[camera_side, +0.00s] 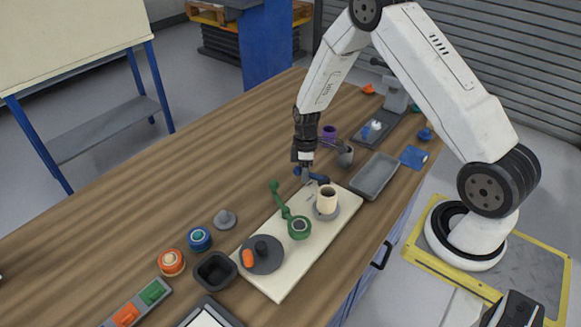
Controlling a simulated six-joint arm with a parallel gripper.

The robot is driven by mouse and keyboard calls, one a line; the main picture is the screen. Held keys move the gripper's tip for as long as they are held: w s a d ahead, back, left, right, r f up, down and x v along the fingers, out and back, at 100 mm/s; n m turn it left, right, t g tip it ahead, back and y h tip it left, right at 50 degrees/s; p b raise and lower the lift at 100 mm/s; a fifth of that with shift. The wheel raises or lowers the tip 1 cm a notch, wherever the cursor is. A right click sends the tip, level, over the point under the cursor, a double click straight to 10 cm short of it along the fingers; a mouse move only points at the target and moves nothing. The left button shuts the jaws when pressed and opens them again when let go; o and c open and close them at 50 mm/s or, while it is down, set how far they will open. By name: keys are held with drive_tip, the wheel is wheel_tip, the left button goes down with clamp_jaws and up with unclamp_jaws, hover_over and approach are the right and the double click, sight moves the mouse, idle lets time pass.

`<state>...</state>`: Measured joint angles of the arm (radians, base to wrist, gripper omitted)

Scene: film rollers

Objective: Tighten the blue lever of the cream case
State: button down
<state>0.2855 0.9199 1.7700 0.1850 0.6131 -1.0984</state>
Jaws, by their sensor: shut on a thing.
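The cream case (278,285) lies flat on the wooden table, in the middle of the view. A blue lever (317,178) is at its far end, with a dark round piece at its right end. My gripper (305,180) points down at the far edge of the case and is shut on the blue lever. Its fingertips are small here and hide part of the lever. A cream cylinder with a dark top (327,201) stands on a grey disc on the case. A green lever with a ring (299,227) and a dark disc with an orange knob (262,255) are also on it.
A black bin (215,271) and coloured round parts stand at the left.

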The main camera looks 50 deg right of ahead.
drive_tip(key=m, duration=0.1)
drive_tip(key=w+d+m, duration=0.1)
drive_tip(key=m, duration=0.1)
drive_tip(key=shift+w+d+r+m+t, duration=0.1)
drive_tip(key=shift+w+d+m+t, duration=0.1)
drive_tip(key=shift+m+t, duration=0.15)
drive_tip(key=shift+d+m+t, duration=0.25)
drive_tip(key=shift+d+m, duration=0.35)
drive_tip(key=shift+m, duration=0.65)
drive_tip(key=c, duration=0.6)
unclamp_jaws()
drive_tip(key=shift+w, duration=0.1)
drive_tip(key=shift+o, duration=0.6)
drive_tip(key=shift+d, duration=0.1)
wheel_tip(320, 180, up, 8)
drive_tip(key=d, duration=0.1)
drive_tip(key=shift+d+f, duration=0.2)
drive_tip(key=shift+a, duration=0.1)
